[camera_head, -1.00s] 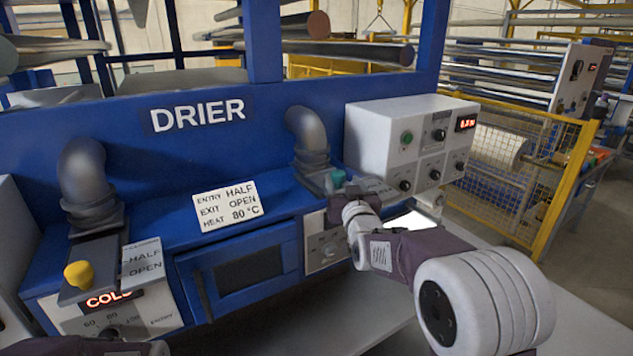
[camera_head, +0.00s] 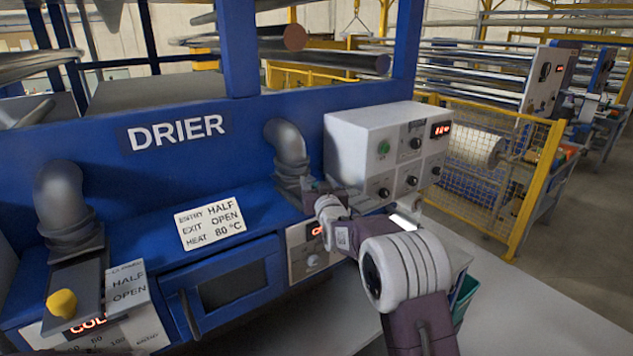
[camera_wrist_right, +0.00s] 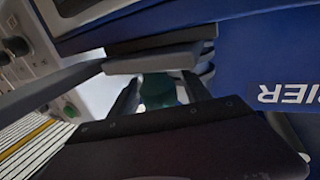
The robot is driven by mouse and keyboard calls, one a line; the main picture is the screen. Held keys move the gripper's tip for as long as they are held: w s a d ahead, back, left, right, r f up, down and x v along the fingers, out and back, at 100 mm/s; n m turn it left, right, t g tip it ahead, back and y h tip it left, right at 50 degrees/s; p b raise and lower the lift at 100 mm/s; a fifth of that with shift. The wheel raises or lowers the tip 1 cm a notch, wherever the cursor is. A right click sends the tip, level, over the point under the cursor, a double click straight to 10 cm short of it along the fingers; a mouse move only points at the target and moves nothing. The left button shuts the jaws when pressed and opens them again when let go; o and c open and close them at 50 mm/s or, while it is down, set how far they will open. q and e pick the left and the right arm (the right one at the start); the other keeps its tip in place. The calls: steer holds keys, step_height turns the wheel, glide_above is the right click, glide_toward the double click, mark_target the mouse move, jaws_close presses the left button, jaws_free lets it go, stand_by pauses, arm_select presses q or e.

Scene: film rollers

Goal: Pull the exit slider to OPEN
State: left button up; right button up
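The exit slider sits at the foot of the right grey duct (camera_head: 288,150) on the blue drier. In the head view my right gripper (camera_head: 316,192) covers it, so its position and scale labels are hidden. In the right wrist view the teal knob (camera_wrist_right: 158,90) lies between the two fingers of my right gripper (camera_wrist_right: 160,88). The fingers are apart, one each side of the knob, with no clear contact seen. A white card (camera_head: 210,223) reads ENTRY HALF, EXIT OPEN, HEAT 80 °C. My left gripper is not in view.
The entry slider with its yellow knob (camera_head: 62,303) is at left, beside a CLOSED/HALF/OPEN label (camera_head: 128,290). A grey control box (camera_head: 360,140) stands close behind my right arm. A yellow mesh fence (camera_head: 490,165) is at right. The pale tabletop (camera_head: 530,310) looks clear.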

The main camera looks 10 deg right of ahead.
jaws_close()
stand_by(1.2)
